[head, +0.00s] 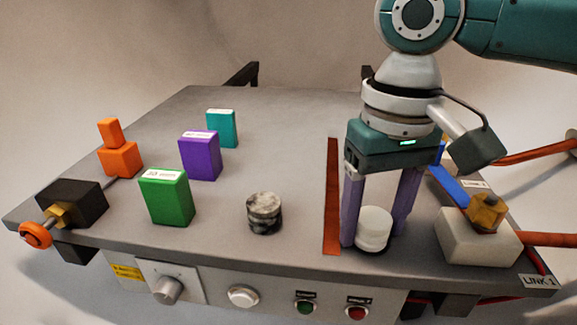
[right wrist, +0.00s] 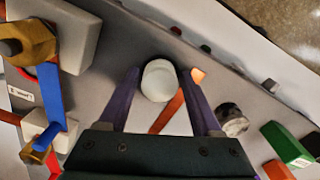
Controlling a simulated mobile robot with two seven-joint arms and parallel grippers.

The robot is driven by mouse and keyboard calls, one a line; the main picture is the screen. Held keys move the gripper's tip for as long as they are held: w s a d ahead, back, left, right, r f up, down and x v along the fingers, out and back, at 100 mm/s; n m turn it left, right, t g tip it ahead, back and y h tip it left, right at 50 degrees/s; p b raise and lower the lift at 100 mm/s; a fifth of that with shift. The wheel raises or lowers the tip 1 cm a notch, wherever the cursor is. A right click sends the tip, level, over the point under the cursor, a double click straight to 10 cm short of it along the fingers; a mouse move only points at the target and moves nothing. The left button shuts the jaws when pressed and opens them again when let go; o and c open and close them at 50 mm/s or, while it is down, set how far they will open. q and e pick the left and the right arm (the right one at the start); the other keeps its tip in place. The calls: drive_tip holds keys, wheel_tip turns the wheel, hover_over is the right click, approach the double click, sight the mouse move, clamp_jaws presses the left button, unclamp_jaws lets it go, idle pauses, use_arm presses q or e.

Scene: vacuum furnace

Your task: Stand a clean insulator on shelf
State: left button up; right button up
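A clean white cylindrical insulator (head: 374,229) stands upright at the front right of the grey shelf (head: 290,150), right of a flat red-brown strip. My right gripper (head: 376,238) points down with one finger on each side of it. The right wrist view shows the white insulator (right wrist: 159,80) between the spread fingertips (right wrist: 161,75), with a gap on both sides. A dirty, mottled grey insulator (head: 264,213) stands upright left of the strip. My left gripper is not in view.
The red-brown strip (head: 332,195) lies close left of my fingers. A white block with a brass fitting (head: 478,236) is close right. Green (head: 166,197), purple (head: 200,155) and teal (head: 221,128) boxes stand left. Orange blocks (head: 118,158) and a black valve body (head: 72,204) are far left. The back middle is clear.

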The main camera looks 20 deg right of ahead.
sight(374, 217)
drive_tip(key=shift+o, duration=1)
drive_tip(key=shift+r, duration=0.15)
wheel_tip(374, 217, up, 12)
drive_tip(key=p, duration=0.3)
drive_tip(key=s+a+f+n+t+y, duration=0.25)
drive_tip(key=s+a+f+n, duration=0.35)
drive_tip(key=a+f, duration=0.45)
drive_tip(key=s+d+f+m+t+h, duration=0.1)
drive_tip(key=s+d+f+m+h, duration=0.1)
drive_tip(key=s+d, duration=0.5)
drive_tip(key=s, duration=0.3)
drive_tip(key=shift+d+f, duration=0.2)
drive_tip(key=shift+f, duration=0.1)
